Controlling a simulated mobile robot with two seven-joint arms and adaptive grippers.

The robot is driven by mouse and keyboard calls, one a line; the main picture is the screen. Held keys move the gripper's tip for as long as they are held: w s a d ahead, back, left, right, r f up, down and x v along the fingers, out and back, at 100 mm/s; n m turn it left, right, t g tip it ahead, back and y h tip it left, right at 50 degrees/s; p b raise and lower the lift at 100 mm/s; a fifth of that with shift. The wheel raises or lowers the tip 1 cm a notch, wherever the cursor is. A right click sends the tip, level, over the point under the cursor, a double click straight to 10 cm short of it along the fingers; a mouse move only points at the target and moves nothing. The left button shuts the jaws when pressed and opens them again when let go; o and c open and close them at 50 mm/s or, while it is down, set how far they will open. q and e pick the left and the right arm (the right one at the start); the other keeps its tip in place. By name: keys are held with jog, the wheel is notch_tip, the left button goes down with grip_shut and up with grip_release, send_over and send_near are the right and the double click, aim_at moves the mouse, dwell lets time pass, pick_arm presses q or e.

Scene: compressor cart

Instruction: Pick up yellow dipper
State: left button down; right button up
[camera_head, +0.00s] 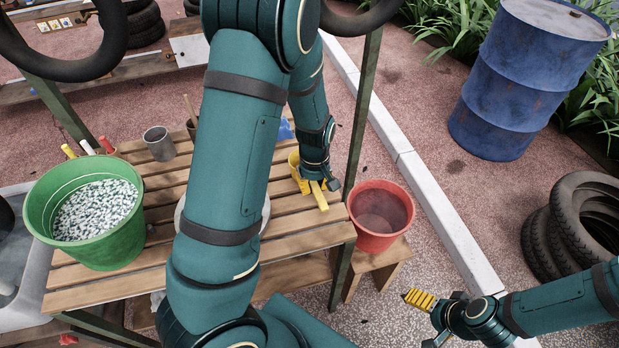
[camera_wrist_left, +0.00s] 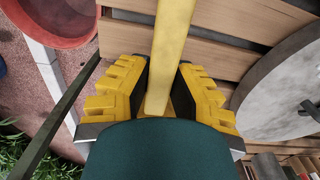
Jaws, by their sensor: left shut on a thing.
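The yellow dipper (camera_head: 319,198) is over the right part of the slatted wooden table (camera_head: 300,243). Its handle points toward the table's front right edge. In the left wrist view, the dipper's handle (camera_wrist_left: 174,40) runs up between the yellow finger pads. My left gripper (camera_head: 312,183) is shut on the handle; it also shows in the left wrist view (camera_wrist_left: 157,92). I cannot tell whether the dipper touches the slats. My right gripper (camera_head: 425,320) is open and empty at the lower right, away from the table.
A green bucket of pale pebbles (camera_head: 62,222) stands at the table's left. A red bucket (camera_head: 380,235) is on a low wooden stool beside the right edge. A grey cup (camera_head: 159,146) stands farther back. A blue barrel (camera_head: 515,85) and tyres (camera_head: 540,245) are at right.

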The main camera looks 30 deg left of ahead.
aim_at(314, 183)
pick_arm(q)
notch_tip(314, 183, up, 9)
jog(key=p, duration=0.3)
jog(key=shift+r, duration=0.45)
dwell(0.6)
